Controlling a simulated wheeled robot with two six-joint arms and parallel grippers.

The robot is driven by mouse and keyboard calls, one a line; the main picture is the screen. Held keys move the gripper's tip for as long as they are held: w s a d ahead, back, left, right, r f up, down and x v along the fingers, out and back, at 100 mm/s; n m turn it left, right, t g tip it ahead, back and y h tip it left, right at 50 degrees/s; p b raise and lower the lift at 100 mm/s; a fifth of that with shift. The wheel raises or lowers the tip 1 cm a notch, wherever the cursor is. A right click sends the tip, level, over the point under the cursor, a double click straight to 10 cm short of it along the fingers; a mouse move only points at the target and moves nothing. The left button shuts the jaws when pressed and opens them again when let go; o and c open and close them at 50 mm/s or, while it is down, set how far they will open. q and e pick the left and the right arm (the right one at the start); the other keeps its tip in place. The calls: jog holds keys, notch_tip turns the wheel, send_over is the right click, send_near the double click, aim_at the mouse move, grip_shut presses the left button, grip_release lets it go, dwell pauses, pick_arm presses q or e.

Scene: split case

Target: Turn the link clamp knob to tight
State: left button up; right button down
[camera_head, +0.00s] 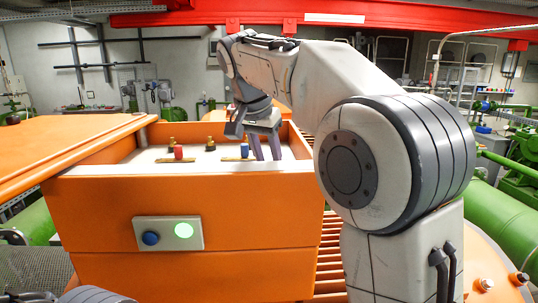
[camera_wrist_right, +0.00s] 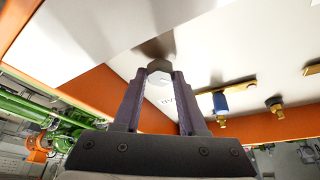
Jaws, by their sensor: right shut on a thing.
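The link clamp knob shows in the right wrist view as a dark grey, faceted knob (camera_wrist_right: 160,68) on a pale panel (camera_wrist_right: 235,62). My right gripper (camera_wrist_right: 160,82) has its two purple-grey fingers on either side of it, shut on it. My left gripper is not in view.
A blue part (camera_head: 245,150) on a brass bar is left of my right gripper. A red part (camera_head: 179,152) and brass fittings (camera_head: 210,145) stand farther left. The case front has a button box (camera_head: 168,233) with a blue button and a lit green one.

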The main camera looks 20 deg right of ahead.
jog(key=m+g, duration=0.1)
jog(key=m, duration=0.2)
jog(key=shift+w+m+h, duration=0.15)
jog(key=shift+m+h, duration=0.15)
jog(key=shift+w+r+m+g, duration=0.1)
jog(key=shift+m+g, duration=0.8)
jog(key=shift+m, duration=1)
jog(key=shift+a, duration=0.1)
jog(key=shift+c, duration=2.3)
grip_release()
